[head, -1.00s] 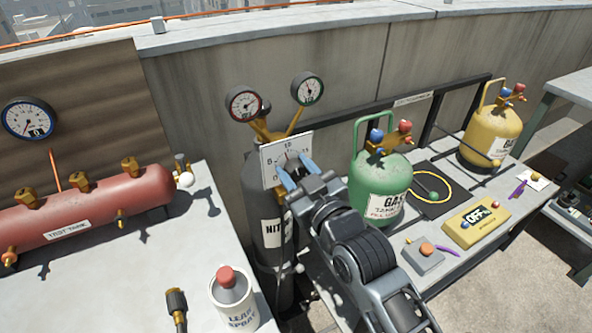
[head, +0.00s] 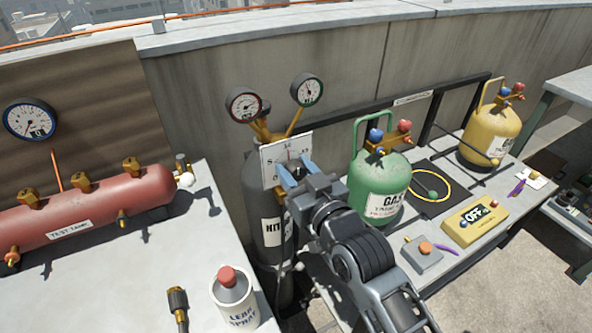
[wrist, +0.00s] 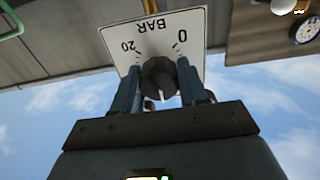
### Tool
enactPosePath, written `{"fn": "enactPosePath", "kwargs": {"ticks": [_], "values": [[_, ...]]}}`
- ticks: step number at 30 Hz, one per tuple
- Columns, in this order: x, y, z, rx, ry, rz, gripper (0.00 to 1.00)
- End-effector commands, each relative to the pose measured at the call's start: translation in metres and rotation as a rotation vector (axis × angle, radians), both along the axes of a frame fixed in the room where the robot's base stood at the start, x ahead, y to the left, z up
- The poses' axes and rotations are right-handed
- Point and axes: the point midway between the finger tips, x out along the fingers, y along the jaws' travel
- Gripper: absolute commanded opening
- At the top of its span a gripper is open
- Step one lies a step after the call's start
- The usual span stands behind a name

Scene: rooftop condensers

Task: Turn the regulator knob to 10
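The black regulator knob (wrist: 158,78) sits on a white dial plate (head: 272,162) in front of the dark nitrogen cylinder (head: 262,208). The plate (wrist: 160,25) shows upside down in the wrist view, with 0 at right, 20 at left and BAR between. The knob's white mark points down in that view, away from BAR, roughly midway round the scale. My gripper (head: 298,173) has its blue fingers on either side of the knob, appearing to touch it. In the wrist view the gripper (wrist: 158,85) hides the lower part of the plate, and the number at the mark is hidden.
Two round gauges (head: 244,104) (head: 308,89) stand above the plate. A green gas cylinder (head: 380,190) stands close right of my arm. A red test tank (head: 90,210) and leak spray can (head: 234,298) are on the left table. A yellow OFF box (head: 474,222) lies at right.

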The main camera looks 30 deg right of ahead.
Motion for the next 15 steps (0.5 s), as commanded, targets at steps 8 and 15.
{"fn": "enactPosePath", "kwargs": {"ticks": [8,15], "values": [[0.0001,0.0001,0.0002,-0.001,0.0,0.0,0.67],[-0.0018,0.0001,-0.0006,-0.001,0.001,0.0,0.67]]}}
